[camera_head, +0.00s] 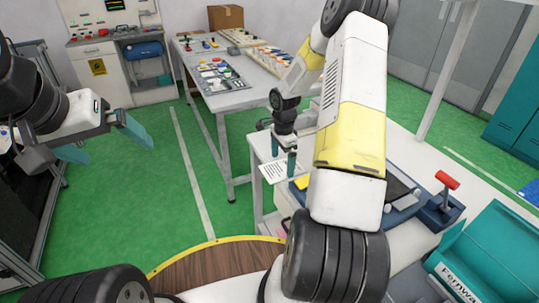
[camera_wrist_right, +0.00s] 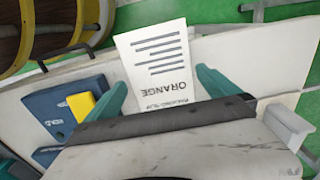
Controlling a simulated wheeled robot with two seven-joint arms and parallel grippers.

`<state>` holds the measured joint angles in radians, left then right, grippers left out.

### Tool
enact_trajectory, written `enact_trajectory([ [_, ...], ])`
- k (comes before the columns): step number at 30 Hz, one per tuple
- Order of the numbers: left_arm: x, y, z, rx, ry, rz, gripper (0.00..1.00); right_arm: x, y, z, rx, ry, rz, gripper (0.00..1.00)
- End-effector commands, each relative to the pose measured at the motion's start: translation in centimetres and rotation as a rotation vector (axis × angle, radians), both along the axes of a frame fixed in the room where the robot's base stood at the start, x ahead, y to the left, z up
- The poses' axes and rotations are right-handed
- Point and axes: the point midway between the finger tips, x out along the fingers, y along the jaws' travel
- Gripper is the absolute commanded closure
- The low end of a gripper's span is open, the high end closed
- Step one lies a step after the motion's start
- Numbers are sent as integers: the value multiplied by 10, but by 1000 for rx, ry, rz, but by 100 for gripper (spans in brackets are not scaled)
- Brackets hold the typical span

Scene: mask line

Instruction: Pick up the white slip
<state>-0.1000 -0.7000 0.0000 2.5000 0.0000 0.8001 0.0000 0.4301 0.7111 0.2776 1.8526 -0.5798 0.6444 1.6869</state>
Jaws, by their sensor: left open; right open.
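The white slip (camera_head: 279,173) lies at the near left part of the white table on the right of the head view. In the right wrist view the slip (camera_wrist_right: 157,50) shows several dark printed lines and the word ORANGE, upside down. My right gripper (camera_head: 283,158) is open, pointing down at the slip. In the right wrist view its two teal fingers stand on either side of the slip's lower part; whether they touch it I cannot tell. My left gripper (camera_head: 117,148) is open and empty over the green floor, far from the slip.
A blue holder (camera_wrist_right: 65,110) with a yellow block (camera_wrist_right: 81,105) is close beside the slip. A red-handled blue device (camera_head: 440,205) and a teal bin (camera_head: 490,255) are further right. A grey table (camera_head: 235,100) with trays stands behind. My right arm hides part of the white table.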

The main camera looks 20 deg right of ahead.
Motion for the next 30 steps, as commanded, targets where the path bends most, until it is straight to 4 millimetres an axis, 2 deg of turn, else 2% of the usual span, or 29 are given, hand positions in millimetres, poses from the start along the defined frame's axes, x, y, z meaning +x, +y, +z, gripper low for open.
enact_trajectory([
  [3,0,0,0,0,0,0,0,0,0,-12,0,1,-1,0],
  [11,0,0,0,0,0,0,0,0,-1,-14,-1,-1,-1,0],
  [18,0,0,0,0,0,0,0,0,-1,-14,-1,-1,-1,43],
  [26,0,0,0,0,0,0,0,0,-1,-12,-1,-1,-1,43],
  [30,0,0,0,0,0,0,0,1,-1,4,-3,-3,0,43],
])
